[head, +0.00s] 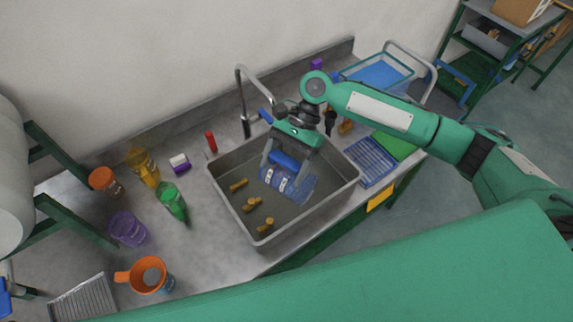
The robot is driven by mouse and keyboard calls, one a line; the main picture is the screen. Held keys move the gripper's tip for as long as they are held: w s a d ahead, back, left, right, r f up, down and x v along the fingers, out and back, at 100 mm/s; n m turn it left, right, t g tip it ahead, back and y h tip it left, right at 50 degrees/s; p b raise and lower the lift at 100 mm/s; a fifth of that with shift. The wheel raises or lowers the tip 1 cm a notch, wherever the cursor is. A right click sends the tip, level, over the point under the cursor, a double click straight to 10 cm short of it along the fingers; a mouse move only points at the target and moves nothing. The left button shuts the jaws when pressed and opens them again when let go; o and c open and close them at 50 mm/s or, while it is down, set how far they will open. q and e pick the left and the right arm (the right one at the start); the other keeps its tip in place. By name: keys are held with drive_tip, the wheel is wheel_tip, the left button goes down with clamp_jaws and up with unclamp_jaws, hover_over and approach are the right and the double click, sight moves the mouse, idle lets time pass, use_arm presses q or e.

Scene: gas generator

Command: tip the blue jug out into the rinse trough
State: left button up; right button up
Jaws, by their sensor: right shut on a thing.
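The rinse trough (221,184) is a grey rectangular basin set in the counter, with several brass-coloured fittings lying in it. My right gripper (283,181) reaches in from the right and points down over the trough. It is shut on the blue jug (303,188), a see-through blue vessel with a darker blue part between the fingers. The jug is over or inside the right half of the trough. Its mouth and any contents are hard to make out, so I cannot tell how far it is tilted. My left gripper is not in view.
A metal tap (241,95) stands behind the trough. A blue rack (371,161) lies right of the trough.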

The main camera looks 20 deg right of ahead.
drive_tip(key=shift+w+a+r+h, duration=0.2)
drive_tip(key=shift+w+a+h, duration=0.1)
drive_tip(key=shift+w+a, duration=0.1)
drive_tip(key=shift+w+r+g, duration=0.1)
drive_tip(key=shift+g, duration=0.3)
idle(1.6)
